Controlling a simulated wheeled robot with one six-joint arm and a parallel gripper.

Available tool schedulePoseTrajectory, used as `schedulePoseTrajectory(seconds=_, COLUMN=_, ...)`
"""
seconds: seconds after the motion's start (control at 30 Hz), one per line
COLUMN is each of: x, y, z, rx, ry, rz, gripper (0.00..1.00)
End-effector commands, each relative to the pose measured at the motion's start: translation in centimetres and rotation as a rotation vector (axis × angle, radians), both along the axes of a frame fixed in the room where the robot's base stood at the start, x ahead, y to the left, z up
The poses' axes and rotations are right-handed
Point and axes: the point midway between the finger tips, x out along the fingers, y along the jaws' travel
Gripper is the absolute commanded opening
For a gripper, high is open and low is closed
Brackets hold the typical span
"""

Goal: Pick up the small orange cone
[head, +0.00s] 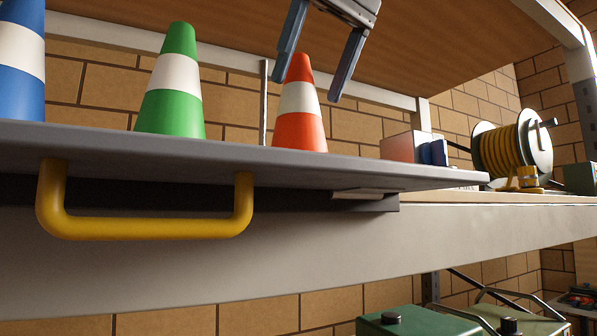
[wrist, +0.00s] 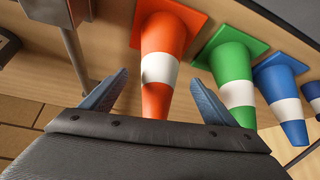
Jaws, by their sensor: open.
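The small orange cone (head: 300,110), with a white band, stands upright on a grey shelf board (head: 350,172). In the wrist view the orange cone (wrist: 160,75) lies between my two fingers, its tip toward the palm. My gripper (head: 305,88) is open above the board, its fingers on either side of the cone's upper part. In the wrist view my gripper (wrist: 158,76) shows gaps between both fingers and the cone. I cannot tell whether anything touches. In the head view the cone's base is hidden by the board's edge.
A green cone (head: 172,90) and a blue cone (head: 20,65) stand left of the orange one. The wrist view shows another blue cone (wrist: 313,92) at its edge. A cable reel (head: 510,150) and box (head: 405,147) are right. A shelf (head: 400,25) hangs overhead.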

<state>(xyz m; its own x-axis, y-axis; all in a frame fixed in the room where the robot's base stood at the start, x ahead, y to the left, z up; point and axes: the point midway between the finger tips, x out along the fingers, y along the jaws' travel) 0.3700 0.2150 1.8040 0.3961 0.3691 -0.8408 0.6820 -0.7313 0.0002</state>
Motion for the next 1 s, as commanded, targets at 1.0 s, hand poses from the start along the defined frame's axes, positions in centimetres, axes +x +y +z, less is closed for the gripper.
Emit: schedulePoseTrajectory(seconds=1.0, x=2.8, y=2.5, z=-4.6, rx=-0.001, ry=0.001, rz=-0.004, gripper=0.45)
